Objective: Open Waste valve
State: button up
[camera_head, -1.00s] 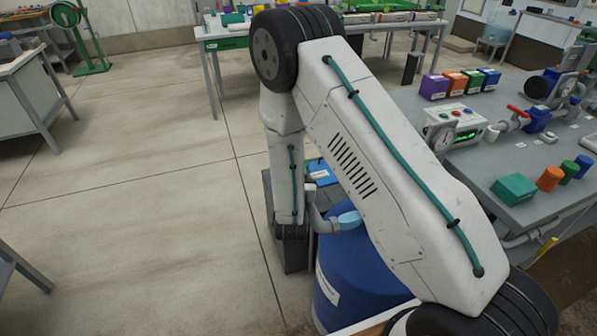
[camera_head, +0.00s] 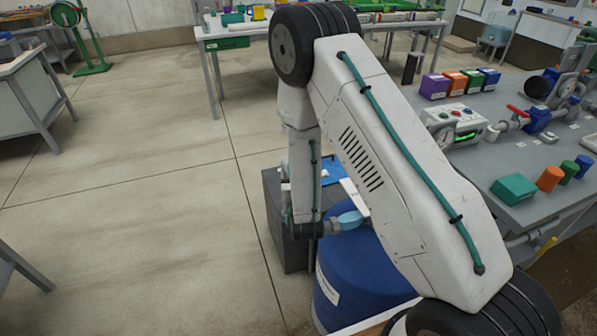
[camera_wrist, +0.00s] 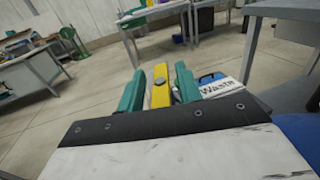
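In the wrist view, a yellow lever-like bar (camera_wrist: 160,88) with a bolt near its top lies between the two teal fingers of my gripper (camera_wrist: 159,88). The fingers are apart, with narrow gaps visible on both sides of the bar. I cannot tell whether either finger touches it lower down. A white sign (camera_wrist: 218,88) reading "Waste" is just right of the right finger, partly covered by it. The valve body is hidden behind my gripper. In the head view, my arm hides the fingers and the yellow bar.
A blue barrel (camera_head: 345,275) stands below my arm, with a light-blue fitting (camera_head: 350,220) above it. A grey box (camera_head: 290,250) stands beside it. The grey bench (camera_head: 440,185) at right carries a control box (camera_head: 455,125) and coloured blocks.

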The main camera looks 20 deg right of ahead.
jog(key=v, duration=0.7)
jog(key=shift+s, duration=0.4)
jog(key=shift+a, duration=0.1)
